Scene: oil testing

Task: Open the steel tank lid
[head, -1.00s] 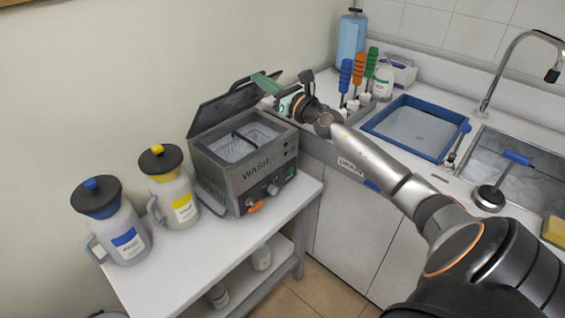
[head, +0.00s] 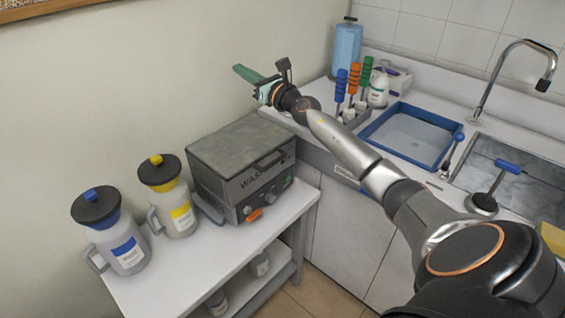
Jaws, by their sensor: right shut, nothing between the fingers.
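The steel tank (head: 240,190) marked WASH stands on the white side table. My right gripper (head: 246,74) is up behind and above the tank, near the wall, pointing left. Its green fingers are shut and hold nothing. It is apart from the lid. The inside of the tank is hidden. My left gripper is not in view.
A blue-marked jug (head: 122,245) and a yellow-marked jug (head: 175,210) stand left of the tank. Blue, orange and green-handled tools (head: 354,85) stand on the counter near my right arm. A blue-rimmed basin (head: 410,135) and a sink (head: 525,180) are at right.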

